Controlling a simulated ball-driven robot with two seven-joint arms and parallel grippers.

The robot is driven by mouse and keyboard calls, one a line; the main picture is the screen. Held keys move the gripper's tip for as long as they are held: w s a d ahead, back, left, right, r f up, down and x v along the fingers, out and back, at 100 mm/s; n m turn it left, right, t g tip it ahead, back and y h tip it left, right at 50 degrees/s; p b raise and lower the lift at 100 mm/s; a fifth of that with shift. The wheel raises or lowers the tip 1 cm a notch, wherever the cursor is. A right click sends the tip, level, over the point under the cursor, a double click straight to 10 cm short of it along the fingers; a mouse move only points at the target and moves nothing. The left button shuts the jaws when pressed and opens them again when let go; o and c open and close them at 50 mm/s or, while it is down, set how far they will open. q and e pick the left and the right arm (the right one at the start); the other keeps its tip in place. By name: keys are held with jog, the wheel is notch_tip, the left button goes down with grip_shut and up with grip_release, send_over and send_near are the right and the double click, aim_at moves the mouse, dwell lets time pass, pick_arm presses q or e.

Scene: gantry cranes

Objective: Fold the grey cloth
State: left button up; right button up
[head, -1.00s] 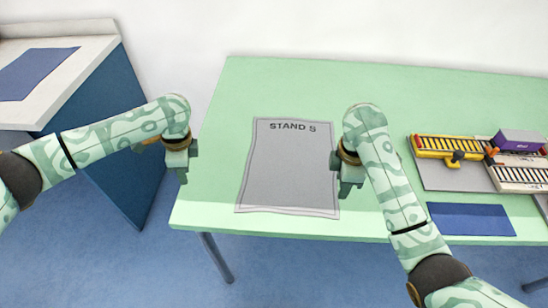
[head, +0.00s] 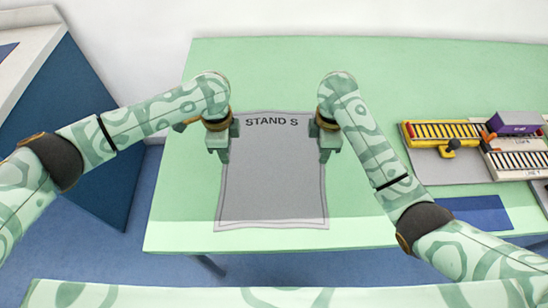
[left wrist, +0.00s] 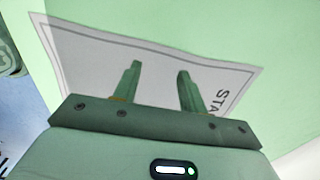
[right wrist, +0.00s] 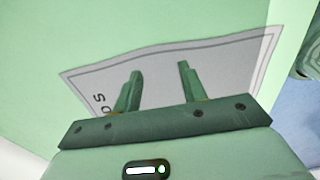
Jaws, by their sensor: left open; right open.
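The grey cloth (head: 272,185) lies flat and unfolded on the green table, with a darker border line and "STAND S" printed along its far edge. My left gripper (head: 222,158) is open above the cloth's left edge, towards the far end. My right gripper (head: 325,156) is open above the right edge, about level with the left one. In the left wrist view the cloth (left wrist: 155,88) lies below the parted, empty fingers (left wrist: 159,72). The right wrist view shows the cloth (right wrist: 215,75) below parted, empty fingers (right wrist: 160,72). I cannot tell how high the fingers are.
On the green table (head: 420,80), a grey board at the right carries yellow and white crane models (head: 442,133) and a purple container (head: 515,123). A dark blue mat (head: 478,213) lies in front. The table behind the cloth is clear. A white-topped unit (head: 28,55) stands left.

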pick_arm(q)
notch_tip(320, 180, down, 4)
jog(key=shift+w, duration=0.1)
pick_arm(e)
notch_tip(320, 180, down, 4)
jog(key=shift+w, duration=0.1)
pick_arm(q)
jog(key=shift+f, duration=0.35)
pick_arm(e)
jog(key=shift+f, duration=0.35)
pick_arm(q)
jog(key=shift+f, duration=0.2)
jog(key=shift+c, duration=0.2)
pick_arm(e)
jog(key=shift+f, duration=0.2)
jog(key=shift+c, duration=0.2)
pick_arm(q)
grip_shut()
pick_arm(e)
grip_shut()
pick_arm(q)
jog(key=shift+r, duration=0.2)
pick_arm(e)
jog(key=shift+r, duration=0.2)
